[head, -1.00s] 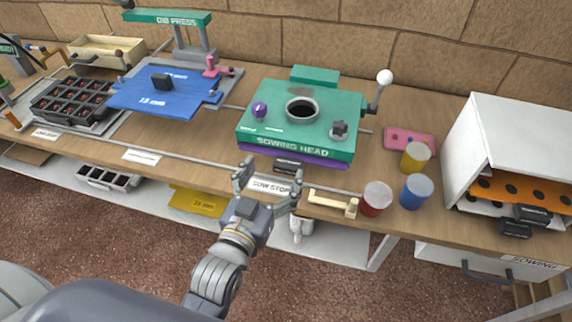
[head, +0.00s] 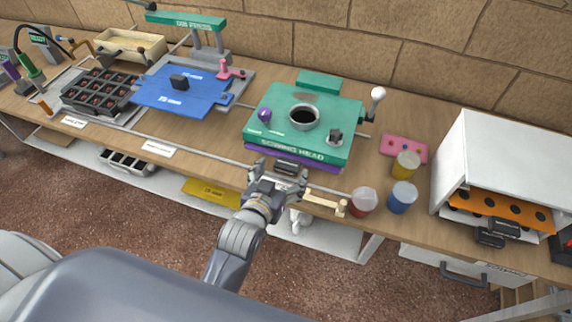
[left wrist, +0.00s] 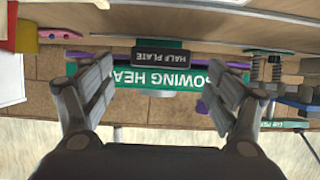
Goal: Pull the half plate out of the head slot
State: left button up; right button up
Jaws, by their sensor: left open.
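The green sowing head (head: 330,112) stands on the bench. A purple plate (head: 323,163) shows in the slot under it. Its dark handle (head: 286,168) sticks out at the front. In the left wrist view the handle (left wrist: 161,57) reads "HALF PLATE" and lies ahead between the open fingers, apart from both. The sowing head's front lettering (left wrist: 150,77) shows beside it, upside down. My left gripper (head: 274,170) is open at the bench's front edge, close to the handle. It also shows open and empty in the left wrist view (left wrist: 158,90). My right gripper is not in view.
A cream lever (head: 325,203) and red (head: 363,201) and blue (head: 402,197) cups stand right of my gripper. A rail (head: 215,156) runs along the bench front. A white cabinet (head: 495,150) stands at the right, a blue plate (head: 183,92) at the left.

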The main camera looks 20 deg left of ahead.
aim_at(286, 167)
pick_arm(q)
jog(key=shift+x, duration=2.2)
jog(key=c, duration=1.3)
